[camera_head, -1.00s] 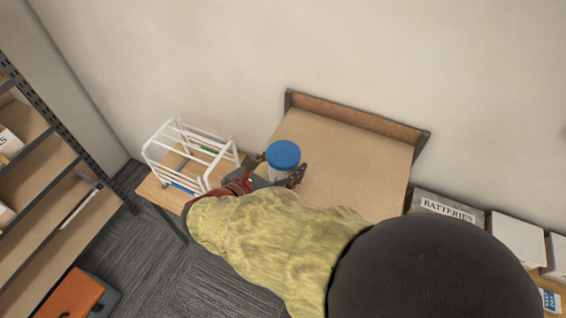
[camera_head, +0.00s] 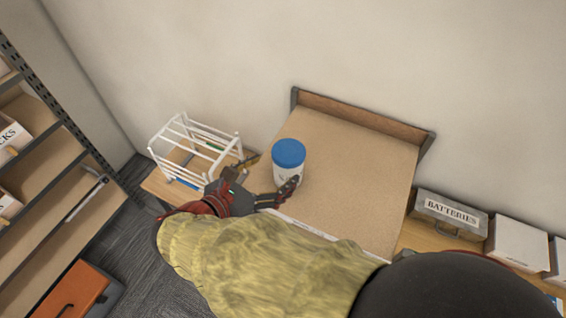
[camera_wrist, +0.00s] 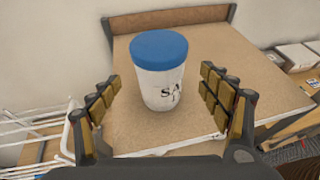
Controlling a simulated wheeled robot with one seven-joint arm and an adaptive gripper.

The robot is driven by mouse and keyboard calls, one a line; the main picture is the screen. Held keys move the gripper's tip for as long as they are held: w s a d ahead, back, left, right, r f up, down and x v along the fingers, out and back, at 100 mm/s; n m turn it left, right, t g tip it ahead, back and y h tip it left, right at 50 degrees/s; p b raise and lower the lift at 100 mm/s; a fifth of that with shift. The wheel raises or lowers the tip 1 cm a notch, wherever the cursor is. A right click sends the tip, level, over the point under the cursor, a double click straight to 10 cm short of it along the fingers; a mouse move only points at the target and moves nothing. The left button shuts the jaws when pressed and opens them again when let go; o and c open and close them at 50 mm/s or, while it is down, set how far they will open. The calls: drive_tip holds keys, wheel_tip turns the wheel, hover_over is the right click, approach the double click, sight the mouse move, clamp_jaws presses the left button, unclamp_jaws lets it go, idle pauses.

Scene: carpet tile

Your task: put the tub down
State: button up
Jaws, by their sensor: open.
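The tub (camera_head: 289,168) is white with a blue lid and dark lettering on its side. It stands upright on the brown board-like surface (camera_head: 350,170), near that surface's left edge. In the wrist view the tub (camera_wrist: 161,85) is between and beyond my fingertips, with clear space on both sides. My gripper (camera_head: 264,178) is open and empty, its fingers spread on the near side of the tub. The gripper also shows in the wrist view (camera_wrist: 160,92), with yellowish pads on both fingers.
A white wire rack (camera_head: 195,150) stands close on the left. A raised back edge (camera_head: 360,117) borders the brown surface by the wall. A grey batteries box (camera_head: 450,215) and white boxes (camera_head: 518,243) are at right. The brown surface is free right of the tub.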

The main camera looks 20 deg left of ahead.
drive_tip(key=v, duration=0.4)
drive_tip(key=shift+s+a+r, duration=0.1)
drive_tip(key=shift+s+r, duration=0.05)
drive_tip(key=shift+s, duration=0.2)
